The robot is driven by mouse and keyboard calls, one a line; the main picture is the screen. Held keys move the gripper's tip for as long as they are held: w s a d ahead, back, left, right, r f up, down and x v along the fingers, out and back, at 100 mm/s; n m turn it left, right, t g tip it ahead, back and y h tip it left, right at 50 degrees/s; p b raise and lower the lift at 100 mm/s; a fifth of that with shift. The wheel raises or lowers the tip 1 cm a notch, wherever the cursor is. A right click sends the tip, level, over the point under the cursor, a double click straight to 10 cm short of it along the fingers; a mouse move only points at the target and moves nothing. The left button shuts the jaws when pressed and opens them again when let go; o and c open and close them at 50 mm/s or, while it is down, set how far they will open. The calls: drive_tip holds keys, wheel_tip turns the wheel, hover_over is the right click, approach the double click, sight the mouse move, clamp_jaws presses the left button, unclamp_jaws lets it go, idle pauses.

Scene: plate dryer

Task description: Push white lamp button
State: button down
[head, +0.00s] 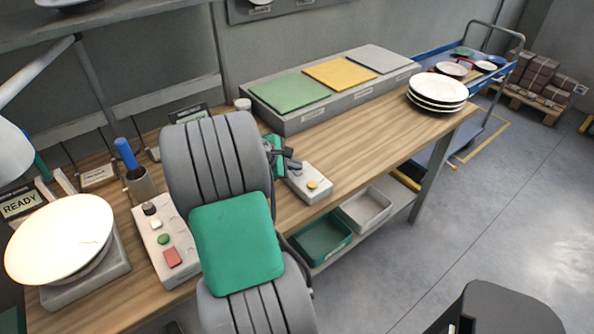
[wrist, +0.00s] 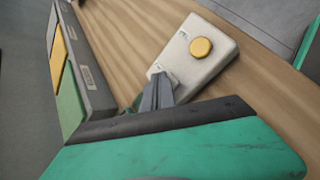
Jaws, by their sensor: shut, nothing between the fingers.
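A grey control box (head: 152,244) stands on the left part of the workbench, left of my arm. It carries a white button (head: 156,224), a black knob (head: 150,208), a green button (head: 163,239) and a red button (head: 172,257). My gripper (head: 293,165) is shut and empty, right of my arm and well away from the white button.
A white plate (head: 60,238) sits on a stand beside the control box. A cup with a blue-handled tool (head: 139,185) stands behind it. A raised panel with green and yellow pads (head: 335,85) lines the wall. Stacked plates (head: 437,92) stand at the far right end of the bench.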

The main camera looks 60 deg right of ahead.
sight(295, 173)
drive_tip(key=shift+r+p, duration=0.6)
drive_tip(key=shift+p, duration=0.25)
wheel_tip(295, 173, up, 6)
drive_tip(key=p, duration=0.6)
